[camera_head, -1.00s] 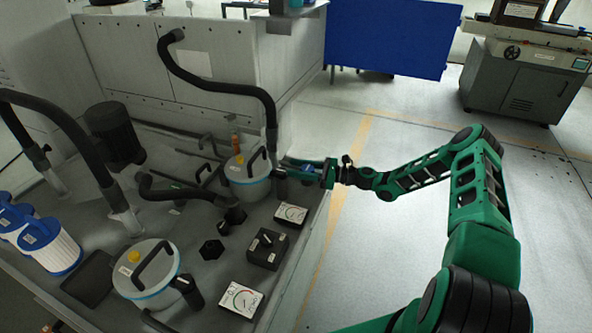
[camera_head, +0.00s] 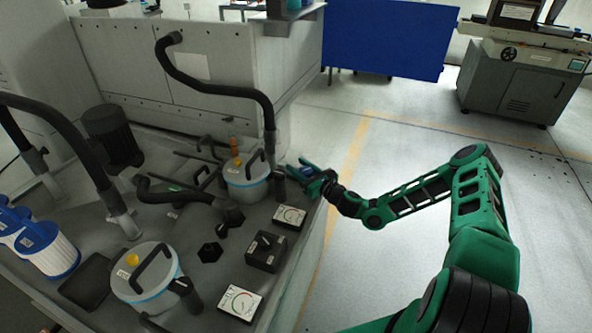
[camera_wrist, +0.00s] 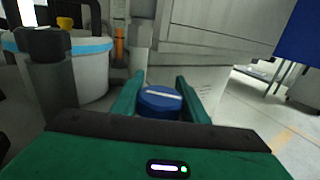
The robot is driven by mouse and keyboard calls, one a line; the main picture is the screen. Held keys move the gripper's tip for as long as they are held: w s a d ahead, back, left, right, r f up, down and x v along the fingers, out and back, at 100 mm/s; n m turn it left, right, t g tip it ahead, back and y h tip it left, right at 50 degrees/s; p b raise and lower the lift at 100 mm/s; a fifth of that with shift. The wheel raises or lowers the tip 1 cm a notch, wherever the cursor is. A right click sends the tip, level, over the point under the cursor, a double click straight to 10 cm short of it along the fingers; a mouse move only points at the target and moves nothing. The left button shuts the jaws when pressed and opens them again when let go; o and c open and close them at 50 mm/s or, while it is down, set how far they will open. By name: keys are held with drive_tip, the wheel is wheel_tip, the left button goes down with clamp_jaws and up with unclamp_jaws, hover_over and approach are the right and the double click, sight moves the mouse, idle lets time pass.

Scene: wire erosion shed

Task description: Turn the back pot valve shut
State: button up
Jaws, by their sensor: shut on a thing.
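The back pot (camera_head: 246,188) is a pale round canister with a blue band and a yellow cap, standing near the right edge of the bench. It also shows at left in the wrist view (camera_wrist: 88,75). The back pot valve is a round blue knob (camera_wrist: 160,101) with a white bar across its top. My gripper (camera_wrist: 160,88) has one green finger on each side of the knob and is shut on it. In the head view my gripper (camera_head: 305,168) is just right of the back pot, and the knob is mostly hidden there by the fingers.
The front pot (camera_head: 148,280) stands nearer on the bench. Gauges (camera_head: 289,217) and a black switch box (camera_head: 266,251) lie close below my gripper. A black hose (camera_head: 225,88) arches behind the back pot. The floor right of the bench is open.

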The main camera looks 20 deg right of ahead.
drive_tip(key=m+h, duration=0.1)
drive_tip(key=d+m+t+h, duration=0.1)
drive_tip(key=h, duration=0.1)
drive_tip(key=m+h, duration=0.1)
drive_tip(key=h, duration=0.1)
drive_tip(key=shift+w+d+m+t, duration=0.15)
drive_tip(key=shift+w+m+t, duration=0.15)
drive_tip(key=shift+d+m+h, duration=0.2)
drive_tip(key=shift+m+h, duration=0.3)
drive_tip(key=shift+h, duration=0.4)
drive_tip(key=shift+d+r, duration=0.1)
drive_tip(key=shift+d, duration=0.05)
drive_tip(key=o, duration=1.1)
drive_tip(key=shift+w, duration=0.1)
drive_tip(key=shift+c, duration=0.2)
drive_tip(key=shift+s, duration=0.2)
